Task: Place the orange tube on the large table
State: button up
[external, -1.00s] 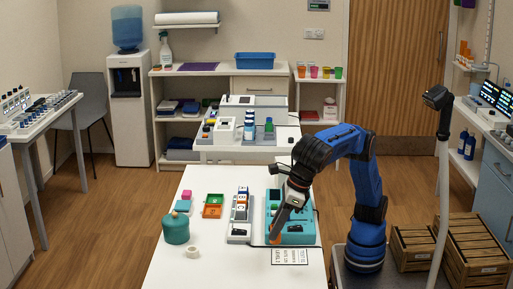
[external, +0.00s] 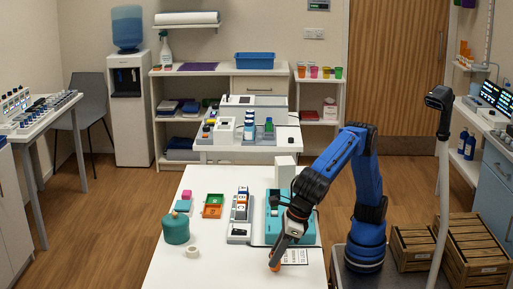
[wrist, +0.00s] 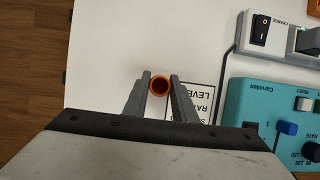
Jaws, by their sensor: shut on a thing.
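The orange tube (wrist: 160,86) is between the two grey fingers of my gripper (wrist: 158,92) in the wrist view, seen end-on with its round open mouth showing. In the external view my gripper (external: 277,257) points down over the front right part of the large white table (external: 215,265), with the orange tube (external: 274,265) at its tips. My gripper is shut on the tube. The tube's lower end is at or close to the tabletop; I cannot tell whether it touches.
A teal device (external: 303,236) stands just behind my gripper. A printed label (external: 296,257) lies beside the tube. A charger with a switch (external: 239,231), a teal pot (external: 175,229) and a white tape roll (external: 192,252) stand further left. The table's front middle is bare.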

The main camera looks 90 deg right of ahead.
jog(key=shift+f, duration=0.25)
jog(key=o, duration=1)
jog(key=shift+r, duration=0.1)
jog(key=v, duration=1.2)
jog(key=shift+d, duration=0.1)
